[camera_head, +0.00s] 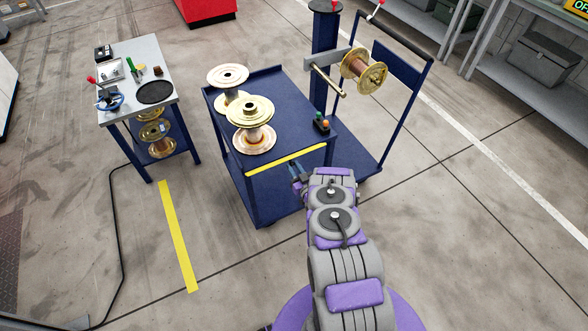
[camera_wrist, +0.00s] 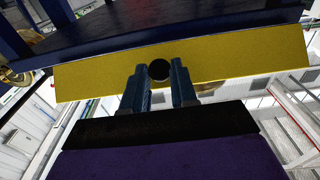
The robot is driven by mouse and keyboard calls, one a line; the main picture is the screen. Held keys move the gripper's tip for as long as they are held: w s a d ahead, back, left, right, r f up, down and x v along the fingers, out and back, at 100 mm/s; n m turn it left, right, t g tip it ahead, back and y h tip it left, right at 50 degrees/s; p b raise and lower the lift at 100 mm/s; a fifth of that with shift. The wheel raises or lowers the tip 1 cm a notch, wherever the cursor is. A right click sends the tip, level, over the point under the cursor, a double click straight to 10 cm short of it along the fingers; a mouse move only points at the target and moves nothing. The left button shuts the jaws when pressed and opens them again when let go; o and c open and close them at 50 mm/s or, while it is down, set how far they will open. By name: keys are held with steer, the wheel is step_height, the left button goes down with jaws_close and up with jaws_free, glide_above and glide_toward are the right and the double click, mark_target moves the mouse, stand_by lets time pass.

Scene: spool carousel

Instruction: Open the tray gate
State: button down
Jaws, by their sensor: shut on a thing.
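The tray gate is a yellow bar (camera_head: 287,159) along the near edge of the blue cart's top tray (camera_head: 292,120). It stands along that edge in the head view. In the wrist view the yellow gate (camera_wrist: 100,81) spans most of the frame, with a round black knob (camera_wrist: 159,69) at its middle. My gripper (camera_head: 296,172) is at the gate's near face. In the wrist view its two blue fingers (camera_wrist: 159,82) are on either side of the knob and shut on it. The fingertips are partly hidden by my arm in the head view.
Another spool (camera_head: 363,71) hangs on a post arm (camera_head: 326,79). A workbench (camera_head: 150,62) with tools stands left. Floor is clear between.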

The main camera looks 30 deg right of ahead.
steer(key=f+t+b, duration=0.1)
steer(key=t+b, duration=0.1)
steer(key=b, duration=0.3)
steer(key=shift+f, duration=0.4)
steer(key=c, duration=0.9)
jaws_free()
steer(key=shift+s, duration=0.15)
steer(key=v, duration=0.7)
steer(key=shift+f+b, duration=0.2)
steer(key=shift+b, duration=0.15)
steer(key=shift+d, duration=0.1)
